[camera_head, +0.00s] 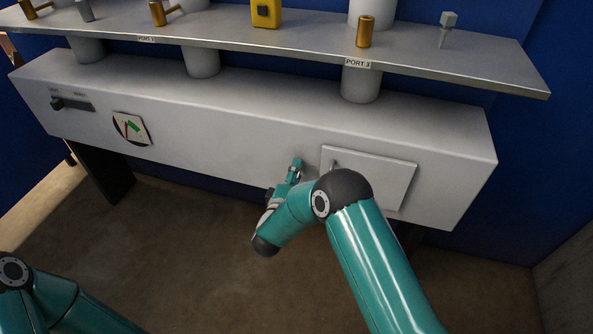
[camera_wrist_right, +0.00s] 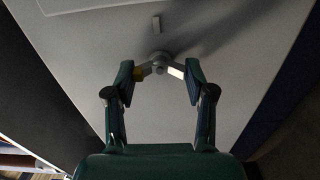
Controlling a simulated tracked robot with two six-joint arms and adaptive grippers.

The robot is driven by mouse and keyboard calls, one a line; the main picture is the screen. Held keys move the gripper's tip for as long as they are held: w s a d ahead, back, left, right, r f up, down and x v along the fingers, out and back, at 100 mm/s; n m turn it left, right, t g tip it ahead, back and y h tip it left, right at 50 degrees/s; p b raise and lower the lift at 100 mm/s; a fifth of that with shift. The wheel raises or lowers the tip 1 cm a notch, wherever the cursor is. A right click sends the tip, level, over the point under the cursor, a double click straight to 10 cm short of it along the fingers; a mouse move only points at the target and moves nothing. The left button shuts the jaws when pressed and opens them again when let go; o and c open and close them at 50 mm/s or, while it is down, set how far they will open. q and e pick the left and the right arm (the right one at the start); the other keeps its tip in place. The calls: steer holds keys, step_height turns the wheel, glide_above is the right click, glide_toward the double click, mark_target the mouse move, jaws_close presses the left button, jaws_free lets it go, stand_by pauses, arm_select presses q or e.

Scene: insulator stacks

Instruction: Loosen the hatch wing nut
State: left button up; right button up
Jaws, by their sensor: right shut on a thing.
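The hatch (camera_head: 385,175) is a light grey square panel on the front of the long grey housing, right of centre in the head view. In the right wrist view the wing nut (camera_wrist_right: 159,58) shows as a round grey hub with two wings spreading to either side. My right gripper (camera_wrist_right: 159,77) has a fingertip at each wing and is shut on the wing nut. In the head view my right gripper (camera_head: 295,167) is at the housing front, left of the hatch; the nut cannot be made out there. My left gripper is out of view.
A gauge (camera_head: 131,128) and a small black lever (camera_head: 58,104) are on the housing's left front. The floor (camera_head: 190,245) in front is clear.

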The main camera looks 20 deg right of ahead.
steer(key=shift+a+f+n, duration=0.15)
steer(key=shift+n, duration=0.55)
steer(key=shift+f, duration=0.1)
steer(key=o, duration=1.2)
steer(key=shift+c, duration=0.2)
steer(key=shift+s, duration=0.1)
steer(key=v, duration=1.2)
